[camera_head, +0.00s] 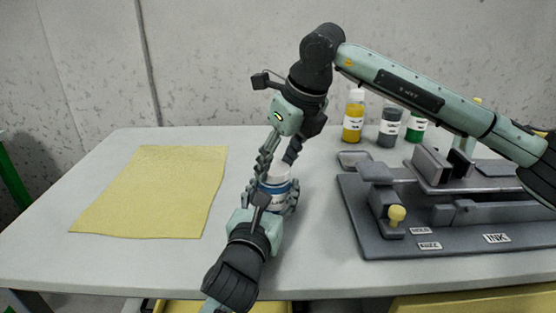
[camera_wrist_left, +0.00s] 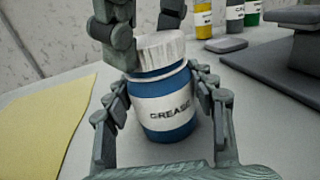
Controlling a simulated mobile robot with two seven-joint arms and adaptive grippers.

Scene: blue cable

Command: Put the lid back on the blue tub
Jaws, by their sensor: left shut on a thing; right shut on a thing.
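The blue tub (camera_head: 274,187) stands upright on the table. In the left wrist view the tub (camera_wrist_left: 165,115) shows a white band reading "GREASE". My left gripper (camera_head: 274,197) is shut around the tub from the near side, one finger on each flank. The white ribbed lid (camera_wrist_left: 162,50) is at the top of the tub, looking slightly tilted; whether it is fully seated cannot be told. My right gripper (camera_head: 280,160) reaches down from above and is shut on the lid, partly hiding it in the head view.
A yellow sheet (camera_head: 153,190) lies at the left. A grey ink press (camera_head: 440,215) with a yellow knob fills the right. Yellow (camera_head: 353,118), grey (camera_head: 389,126) and green (camera_head: 416,127) bottles stand behind. Bare table lies between sheet and tub.

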